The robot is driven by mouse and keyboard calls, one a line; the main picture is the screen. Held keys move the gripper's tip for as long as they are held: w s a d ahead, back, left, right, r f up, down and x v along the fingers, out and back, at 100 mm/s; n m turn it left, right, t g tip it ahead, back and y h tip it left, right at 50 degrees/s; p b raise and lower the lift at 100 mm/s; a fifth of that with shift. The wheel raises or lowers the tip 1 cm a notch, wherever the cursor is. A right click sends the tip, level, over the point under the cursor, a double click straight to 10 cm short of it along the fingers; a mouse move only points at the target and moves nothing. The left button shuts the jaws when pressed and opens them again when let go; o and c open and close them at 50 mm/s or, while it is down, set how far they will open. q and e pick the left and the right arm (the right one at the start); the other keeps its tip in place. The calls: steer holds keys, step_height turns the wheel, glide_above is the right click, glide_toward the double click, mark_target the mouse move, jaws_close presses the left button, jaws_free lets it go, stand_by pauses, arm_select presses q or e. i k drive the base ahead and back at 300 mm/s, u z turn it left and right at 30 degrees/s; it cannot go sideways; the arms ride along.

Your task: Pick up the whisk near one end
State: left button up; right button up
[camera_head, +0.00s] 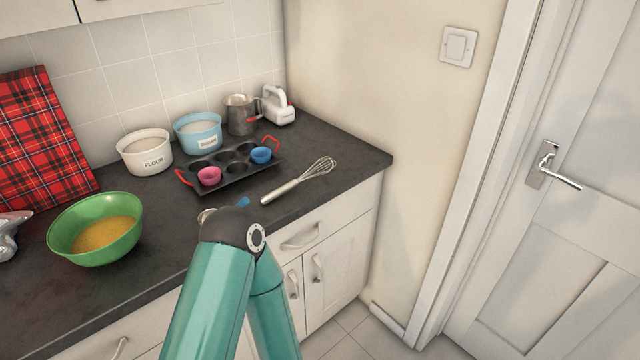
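The whisk (297,182) lies on the dark counter (345,158) near its front right part, in the head view. Its pale handle points to the front left and its wire loops point to the back right. Nothing touches it that I can see. One of my teal arms rises from the bottom, with its dark joint in front of the counter edge, left of the whisk's handle. I cannot tell which arm it is.
A muffin tin (233,184) with red handles holds a pink cup (209,176) and a blue cup (261,155) behind the whisk. A green bowl (97,257) stands left. A flour tub (146,166), blue tub (198,146), metal jug (240,118) and white mixer (279,108) line the back.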

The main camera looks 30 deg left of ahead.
mark_target(270, 197)
steer(key=u, duration=0.15)
steer(key=i, duration=0.85)
steer(key=z, duration=0.05)
